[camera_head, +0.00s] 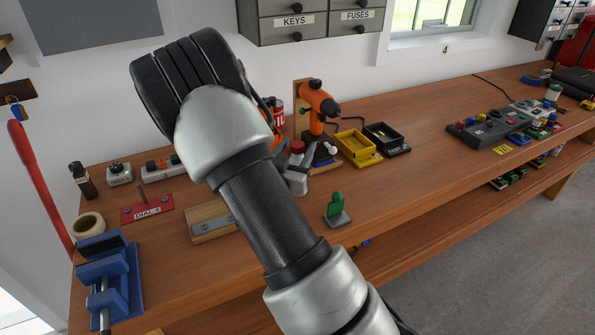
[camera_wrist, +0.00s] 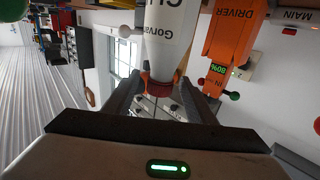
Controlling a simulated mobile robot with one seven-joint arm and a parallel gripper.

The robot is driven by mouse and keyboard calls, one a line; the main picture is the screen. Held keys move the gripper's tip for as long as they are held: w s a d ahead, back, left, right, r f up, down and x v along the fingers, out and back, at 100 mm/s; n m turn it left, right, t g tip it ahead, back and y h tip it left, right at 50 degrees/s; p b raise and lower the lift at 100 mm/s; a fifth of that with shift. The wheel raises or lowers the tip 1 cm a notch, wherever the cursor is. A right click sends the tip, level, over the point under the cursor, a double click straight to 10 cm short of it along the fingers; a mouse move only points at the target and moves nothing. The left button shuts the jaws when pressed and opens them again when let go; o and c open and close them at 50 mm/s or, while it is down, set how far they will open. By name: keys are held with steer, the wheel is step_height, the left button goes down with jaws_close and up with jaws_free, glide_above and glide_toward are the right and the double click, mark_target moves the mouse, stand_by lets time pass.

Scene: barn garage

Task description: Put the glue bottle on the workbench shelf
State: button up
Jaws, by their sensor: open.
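The glue bottle (camera_head: 297,180) is white with a red cap and stands on the workbench top (camera_head: 400,195), just right of my arm. In the wrist view, which is upside down, the glue bottle (camera_wrist: 172,30) tapers to its red cap between the two fingers of my gripper (camera_wrist: 160,82). My gripper is open, with a finger on either side of the cap. I cannot tell whether either finger touches it.
An orange driver (camera_head: 318,102) stands close behind the bottle and shows beside it in the wrist view (camera_wrist: 232,45). Yellow (camera_head: 358,148) and black (camera_head: 388,138) trays lie to the right. A green-handled item (camera_head: 337,210) stands near the front edge. The bench top right of it is clear.

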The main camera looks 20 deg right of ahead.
steer(key=shift+w+d, duration=0.2)
steer(key=shift+d, duration=0.05)
jaws_close()
steer(key=shift+r, duration=0.1)
